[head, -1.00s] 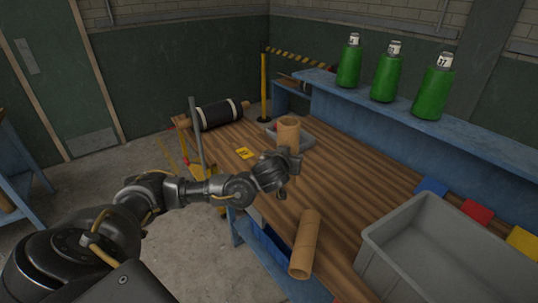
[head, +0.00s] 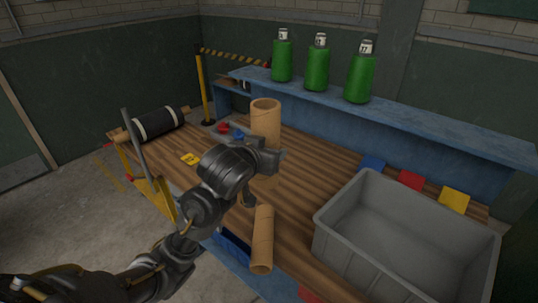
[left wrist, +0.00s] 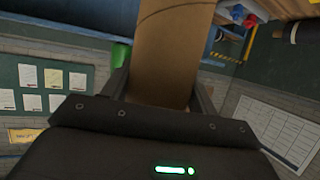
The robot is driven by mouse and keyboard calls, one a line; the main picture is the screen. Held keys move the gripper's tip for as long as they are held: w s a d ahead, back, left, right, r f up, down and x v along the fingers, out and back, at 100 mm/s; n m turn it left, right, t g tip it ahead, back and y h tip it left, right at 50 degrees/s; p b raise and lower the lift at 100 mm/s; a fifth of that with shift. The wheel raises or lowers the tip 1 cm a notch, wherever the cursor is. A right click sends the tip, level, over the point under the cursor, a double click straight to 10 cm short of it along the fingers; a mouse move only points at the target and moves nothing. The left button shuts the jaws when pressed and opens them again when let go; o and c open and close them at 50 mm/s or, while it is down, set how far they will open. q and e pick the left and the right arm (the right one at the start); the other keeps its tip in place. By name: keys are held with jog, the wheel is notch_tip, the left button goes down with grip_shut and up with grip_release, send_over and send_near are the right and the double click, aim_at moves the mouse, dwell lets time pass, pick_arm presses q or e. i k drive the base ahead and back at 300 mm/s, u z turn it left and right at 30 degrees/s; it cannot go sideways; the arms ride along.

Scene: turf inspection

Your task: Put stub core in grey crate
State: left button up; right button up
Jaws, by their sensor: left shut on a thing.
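My left gripper (head: 267,160) is shut on an upright brown cardboard core (head: 266,120) and holds it over the table. In the left wrist view the same core (left wrist: 172,45) stands between the two fingers (left wrist: 162,92). Its lower end shows below the gripper in the head view. A second cardboard core (head: 262,240) lies on its side near the table's front edge. I cannot tell by any marking which one is the stub core. The grey crate (head: 345,240) stands to the right on the table, and its visible inside is empty. My right gripper is out of view.
Blue, red and yellow cards (head: 411,180) lie behind the crate. Three green bottles (head: 318,65) stand on a raised blue shelf (head: 450,135). A black roll (head: 160,122) and a yellow tag (head: 190,159) are at the left end of the wooden table (head: 330,160).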

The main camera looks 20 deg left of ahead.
aim_at(362, 233)
jog(key=u, duration=1.15)
jog(key=k, duration=1.4)
jog(key=z, duration=1.75)
jog(key=i, duration=1)
